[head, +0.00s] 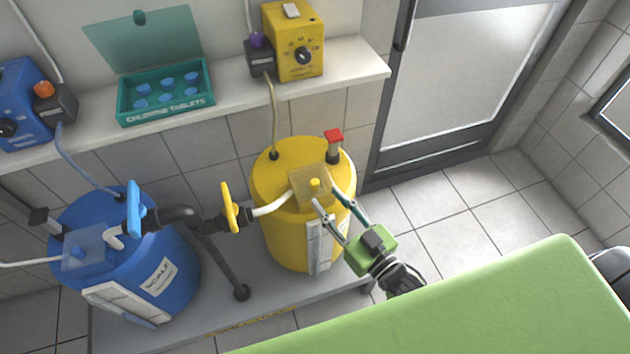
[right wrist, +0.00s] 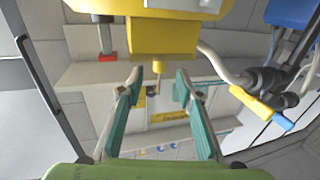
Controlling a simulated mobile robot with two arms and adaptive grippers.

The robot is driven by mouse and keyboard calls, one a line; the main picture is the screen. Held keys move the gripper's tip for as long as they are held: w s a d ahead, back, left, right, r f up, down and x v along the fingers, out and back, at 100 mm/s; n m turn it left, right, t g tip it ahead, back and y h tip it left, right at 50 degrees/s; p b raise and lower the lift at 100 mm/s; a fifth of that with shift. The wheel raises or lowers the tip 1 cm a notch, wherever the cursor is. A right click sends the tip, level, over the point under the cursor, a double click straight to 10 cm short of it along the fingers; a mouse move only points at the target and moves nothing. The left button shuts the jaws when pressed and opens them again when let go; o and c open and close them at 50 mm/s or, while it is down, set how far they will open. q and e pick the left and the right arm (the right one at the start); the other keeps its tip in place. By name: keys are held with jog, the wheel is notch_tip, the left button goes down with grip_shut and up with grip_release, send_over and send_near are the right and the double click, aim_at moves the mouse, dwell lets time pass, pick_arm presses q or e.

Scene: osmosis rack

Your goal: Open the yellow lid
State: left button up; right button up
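The yellow tank (head: 275,228) stands on the grey platform. Its yellowish, see-through square lid (head: 300,182) lies on top with a small yellow knob (head: 315,184), and looks closed. My right gripper (head: 326,195) reaches in from the lower right, with its spread fingertips close to the knob. In the right wrist view, the open fingers (right wrist: 160,82) stand on either side of the small knob (right wrist: 157,68), with gaps to both. Whether the fingertips touch the lid I cannot tell. The yellow tank also shows at the top of that view (right wrist: 165,38). My left gripper is not in view.
A red-capped fitting (head: 334,138) rises behind the lid. A white hose (head: 273,208) and a yellow valve handle (head: 229,207) lie to its left. A blue tank (head: 170,255) stands further left. The shelf (head: 350,68) runs behind. Floor is free at the right.

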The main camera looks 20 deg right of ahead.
aim_at(317, 188)
jog(key=x, duration=0.6)
jog(key=shift+w+a, duration=0.15)
jog(key=shift+w, duration=0.2)
jog(key=shift+p, duration=0.3)
grip_shut()
